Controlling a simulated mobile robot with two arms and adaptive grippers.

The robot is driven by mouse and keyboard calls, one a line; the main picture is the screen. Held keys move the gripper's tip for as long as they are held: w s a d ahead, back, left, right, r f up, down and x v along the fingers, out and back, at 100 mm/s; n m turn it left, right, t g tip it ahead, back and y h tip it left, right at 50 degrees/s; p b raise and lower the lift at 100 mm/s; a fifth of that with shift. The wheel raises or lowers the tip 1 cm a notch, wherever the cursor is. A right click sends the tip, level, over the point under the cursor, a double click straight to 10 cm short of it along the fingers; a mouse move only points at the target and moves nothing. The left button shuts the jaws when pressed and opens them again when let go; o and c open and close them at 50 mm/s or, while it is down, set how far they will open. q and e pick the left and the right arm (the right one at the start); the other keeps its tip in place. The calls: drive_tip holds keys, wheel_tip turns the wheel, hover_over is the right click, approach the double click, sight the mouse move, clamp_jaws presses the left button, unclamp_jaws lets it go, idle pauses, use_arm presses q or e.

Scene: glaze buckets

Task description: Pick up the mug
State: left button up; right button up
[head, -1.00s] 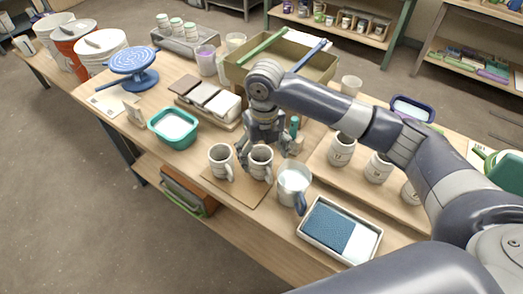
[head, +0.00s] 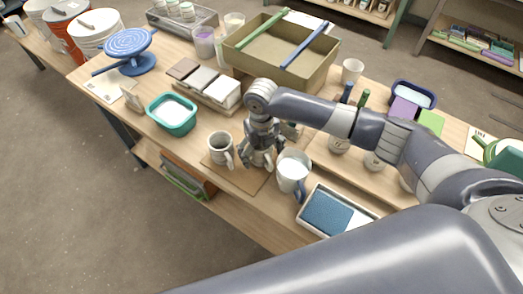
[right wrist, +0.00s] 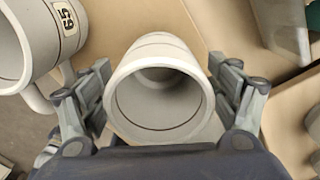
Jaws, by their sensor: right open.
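A pale grey mug (right wrist: 158,112) stands on a brown board (head: 243,184) on the table, with its open mouth facing the right wrist camera. My right gripper (head: 260,156) is over this mug and hides most of it in the head view. In the right wrist view its two fingers are open, one on each side of the mug, with small gaps to the wall. A second mug (head: 220,148) stands just to the left on the same board. A mug with a number label (right wrist: 45,40) shows at the upper left of the right wrist view. My left gripper is out of view.
A white pitcher (head: 292,172) with a blue handle stands close to the right of the gripper. A tray with a blue sponge (head: 327,211) lies near the front edge. A teal tub (head: 172,113) is to the left, a large box (head: 238,63) behind.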

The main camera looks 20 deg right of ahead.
drive_tip(key=shift+f, duration=0.3)
drive_tip(key=shift+c, duration=1)
drive_tip(key=c, duration=1.2)
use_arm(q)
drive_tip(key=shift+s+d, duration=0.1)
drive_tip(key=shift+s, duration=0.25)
use_arm(e)
drive_tip(key=shift+r, duration=0.1)
